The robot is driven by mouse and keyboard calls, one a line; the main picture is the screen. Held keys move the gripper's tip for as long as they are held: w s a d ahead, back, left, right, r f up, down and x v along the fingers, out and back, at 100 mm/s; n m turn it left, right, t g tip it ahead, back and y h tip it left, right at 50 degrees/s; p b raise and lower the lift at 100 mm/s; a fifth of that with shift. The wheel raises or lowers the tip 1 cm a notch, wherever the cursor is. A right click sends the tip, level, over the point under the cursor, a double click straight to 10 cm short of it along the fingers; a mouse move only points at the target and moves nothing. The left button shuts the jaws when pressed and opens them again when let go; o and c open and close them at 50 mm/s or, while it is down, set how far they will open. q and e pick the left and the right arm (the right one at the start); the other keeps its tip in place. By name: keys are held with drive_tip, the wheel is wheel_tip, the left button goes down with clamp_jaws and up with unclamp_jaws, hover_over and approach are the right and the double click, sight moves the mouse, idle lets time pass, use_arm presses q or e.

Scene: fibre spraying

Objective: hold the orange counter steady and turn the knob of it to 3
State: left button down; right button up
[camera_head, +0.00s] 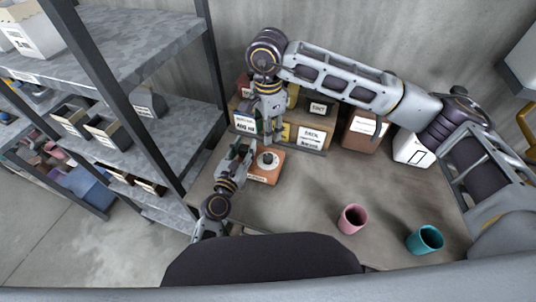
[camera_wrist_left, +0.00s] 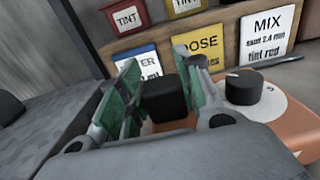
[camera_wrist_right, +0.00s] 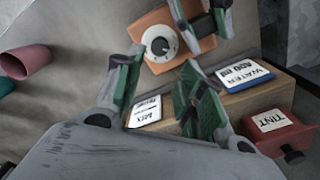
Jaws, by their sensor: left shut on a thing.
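The orange counter (camera_head: 265,177) sits on the table near its left side. Its round black knob (camera_wrist_left: 243,88) stands on a white dial, and it also shows in the right wrist view (camera_wrist_right: 159,46). I cannot read which number the knob points to. My left gripper (camera_head: 243,154) is shut on the counter's black block (camera_wrist_left: 164,100), beside the knob, with green pads on both sides. My right gripper (camera_wrist_right: 160,95) is open and empty, its fingers spread, above and behind the counter. It hangs near the labelled boxes in the head view (camera_head: 269,128).
Labelled boxes, including a mix box (camera_head: 310,138) and a blue-labelled water box (camera_head: 245,123), stand close behind the counter. A brown box (camera_head: 362,133) is farther right. A pink cup (camera_head: 352,219) and a teal cup (camera_head: 425,240) stand at the front right. The middle table is clear.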

sight(268, 156)
drive_tip(key=shift+f, duration=0.15)
drive_tip(key=shift+f, duration=5.9)
drive_tip(key=c, duration=0.8)
drive_tip(key=shift+m, duration=0.6)
drive_tip(key=m, duration=0.3)
drive_tip(key=shift+m, duration=2.3)
